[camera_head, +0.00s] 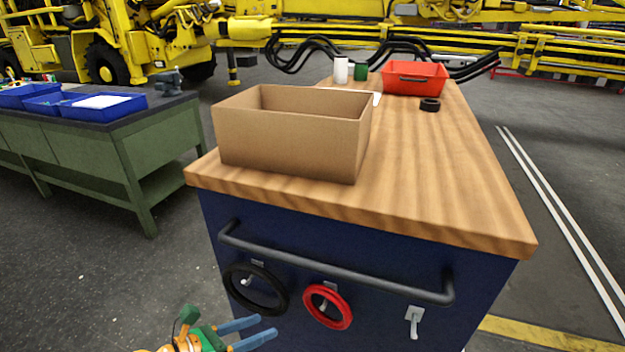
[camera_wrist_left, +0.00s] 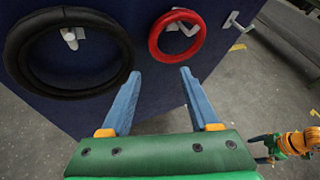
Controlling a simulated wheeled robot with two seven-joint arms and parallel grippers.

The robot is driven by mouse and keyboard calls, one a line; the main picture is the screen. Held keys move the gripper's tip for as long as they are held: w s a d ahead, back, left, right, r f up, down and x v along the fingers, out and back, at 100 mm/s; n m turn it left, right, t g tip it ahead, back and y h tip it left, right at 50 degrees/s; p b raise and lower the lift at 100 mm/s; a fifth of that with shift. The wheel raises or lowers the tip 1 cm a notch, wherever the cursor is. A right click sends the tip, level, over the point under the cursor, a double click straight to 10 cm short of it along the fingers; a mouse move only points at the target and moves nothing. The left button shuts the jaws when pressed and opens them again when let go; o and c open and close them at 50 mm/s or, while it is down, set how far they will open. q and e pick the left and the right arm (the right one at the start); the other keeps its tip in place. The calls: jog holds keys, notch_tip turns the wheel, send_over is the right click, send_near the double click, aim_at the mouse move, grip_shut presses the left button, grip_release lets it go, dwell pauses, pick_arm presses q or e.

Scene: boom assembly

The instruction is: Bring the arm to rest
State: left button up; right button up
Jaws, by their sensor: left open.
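My left gripper (camera_head: 266,328) is low at the bottom of the head view, in front of the blue cart (camera_head: 390,249). Its two blue fingers are apart with nothing between them, as the left wrist view (camera_wrist_left: 160,73) also shows. A black ring (camera_head: 284,298) and a red ring (camera_head: 347,313) hang on hooks on the cart's front panel. The fingers are apart from both rings. In the left wrist view, part of my right gripper (camera_wrist_left: 264,150) shows at the lower right, too small to tell its opening.
An open cardboard box (camera_head: 285,143) stands on the cart's wooden top (camera_head: 440,190). A red bin (camera_head: 415,78), a black roll (camera_head: 430,104) and small cans are farther back. A dark handle bar (camera_head: 335,269) and an empty hook (camera_head: 414,322) are on the front. A green bench (camera_head: 90,165) stands left.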

pick_arm(q)
jog(key=s+a+f+n+y+p, duration=0.1)
jog(key=s+a+f+n+y, duration=0.15)
jog(key=f+n, duration=0.45)
jog(key=s+a+f+n+t+y+p, duration=0.1)
jog(key=s+a+f+n+y+p, duration=0.2)
jog(key=n, duration=0.7)
jog(key=s+a+f+n+y, duration=0.25)
jog(key=a+f+n, duration=0.2)
jog(key=n, duration=0.45)
jog(key=s+f+n+g+y, duration=0.1)
jog(key=s+f+n+g, duration=0.1)
jog(key=s, duration=0.6)
jog(key=s+d+f+n+g+y+p, duration=0.1)
jog(key=s+f+n+g, duration=0.2)
jog(key=s+f+n, duration=0.2)
jog(key=s+d+f+n+g+p, duration=0.1)
jog(key=s+f+n+g, duration=0.2)
jog(key=s+n, duration=0.4)
jog(key=s, duration=0.6)
jog(key=shift+s+d+f+y, duration=0.15)
jog(key=shift+d+f+y, duration=0.1)
jog(key=shift+f+y, duration=0.15)
pick_arm(e)
notch_tip(320, 180, up, 7)
jog(key=shift+a+r, duration=0.15)
jog(key=shift+a, duration=0.15)
jog(key=shift+s+d, duration=0.1)
jog(key=shift+d, duration=0.05)
